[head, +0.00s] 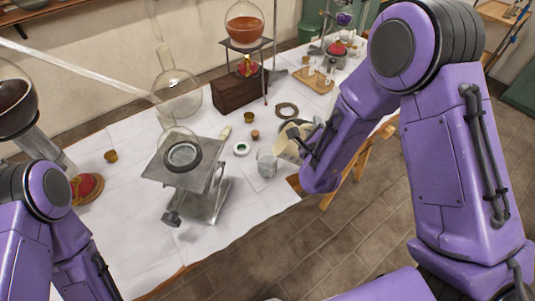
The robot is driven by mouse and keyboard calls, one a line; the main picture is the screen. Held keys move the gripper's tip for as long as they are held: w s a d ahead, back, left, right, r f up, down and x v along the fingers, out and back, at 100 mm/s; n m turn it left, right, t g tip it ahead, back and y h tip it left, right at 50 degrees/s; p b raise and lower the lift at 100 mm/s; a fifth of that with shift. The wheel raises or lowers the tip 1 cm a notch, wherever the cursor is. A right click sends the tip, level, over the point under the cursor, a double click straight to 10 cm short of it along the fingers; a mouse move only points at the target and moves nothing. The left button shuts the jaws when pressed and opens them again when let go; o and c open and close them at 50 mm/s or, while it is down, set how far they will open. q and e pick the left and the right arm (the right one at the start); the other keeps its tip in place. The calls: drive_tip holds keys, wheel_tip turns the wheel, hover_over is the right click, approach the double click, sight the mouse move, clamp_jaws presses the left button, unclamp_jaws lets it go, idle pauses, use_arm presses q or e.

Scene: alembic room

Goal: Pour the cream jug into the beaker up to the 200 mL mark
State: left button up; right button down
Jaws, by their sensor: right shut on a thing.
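The cream jug (286,147) is at the table's front edge, in my right gripper (301,139). The gripper is shut on it, with its fingers partly hidden by the jug and my wrist. The jug looks tilted to the left, its upper part close to the beaker. The glass beaker (266,163) stands upright on the white cloth just left of the jug. Its marks and liquid level are too small to read, and no stream of liquid can be made out. My left arm shows at the lower left, but its gripper is out of view.
A metal lab jack (205,203) with a round-bottom flask stands left of the beaker. A small white dish (241,148), small brass cups (249,117) and a dark ring (286,110) lie nearby. A wooden box (240,90) stands behind. The cloth's front left is clear.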

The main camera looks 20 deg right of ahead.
drive_tip(key=shift+w+a+r+n+p, duration=0.25)
drive_tip(key=shift+a+r+n+p, duration=0.25)
drive_tip(key=shift+r+p, duration=0.15)
idle(2.3)
